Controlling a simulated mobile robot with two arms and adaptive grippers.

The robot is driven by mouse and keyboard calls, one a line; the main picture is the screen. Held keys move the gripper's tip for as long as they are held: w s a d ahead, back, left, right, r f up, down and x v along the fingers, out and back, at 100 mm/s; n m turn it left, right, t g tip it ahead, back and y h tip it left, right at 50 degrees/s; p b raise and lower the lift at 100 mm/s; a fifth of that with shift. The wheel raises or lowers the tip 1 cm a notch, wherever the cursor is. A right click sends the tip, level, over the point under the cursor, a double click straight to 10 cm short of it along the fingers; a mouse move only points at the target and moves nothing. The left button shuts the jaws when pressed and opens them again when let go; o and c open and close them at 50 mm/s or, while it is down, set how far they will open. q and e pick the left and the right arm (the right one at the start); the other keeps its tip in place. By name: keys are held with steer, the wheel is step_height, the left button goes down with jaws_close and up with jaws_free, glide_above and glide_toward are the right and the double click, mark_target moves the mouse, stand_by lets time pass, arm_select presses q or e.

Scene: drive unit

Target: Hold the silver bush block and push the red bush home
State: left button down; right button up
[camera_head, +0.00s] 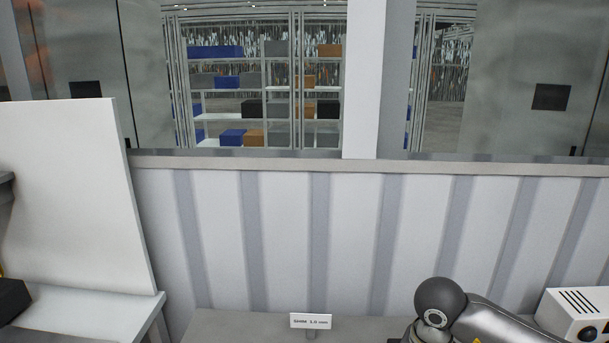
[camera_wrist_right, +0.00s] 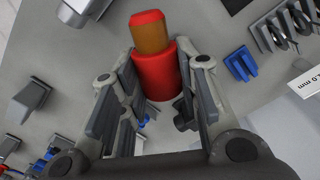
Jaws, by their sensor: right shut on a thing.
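In the right wrist view, my right gripper (camera_wrist_right: 164,62) has its two grey fingers on either side of a red bush (camera_wrist_right: 156,78) and is shut on it. A brown-orange section with a red end (camera_wrist_right: 149,32) extends from the bush, beyond the fingertips. The bush's lower end is partly hidden between the fingers. A silver block-like part (camera_wrist_right: 80,10) is cut off at the top left of this view; I cannot tell whether it is the silver bush block. My left gripper is not in view.
Blue (camera_wrist_right: 241,64) and grey parts lie on the grey bench around the gripper, with a rack (camera_wrist_right: 281,27) at upper right. In the head view, a small sign (camera_head: 310,321) and a white box (camera_head: 577,314) are at the bench, before a ribbed wall (camera_head: 345,235).

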steer(key=s+r+n+b, duration=0.1)
steer(key=s+n, duration=0.6)
steer(key=s, duration=0.1)
steer(key=shift+s+a+r+b, duration=0.3)
steer(key=shift+r, duration=0.1)
steer(key=shift+f, duration=0.1)
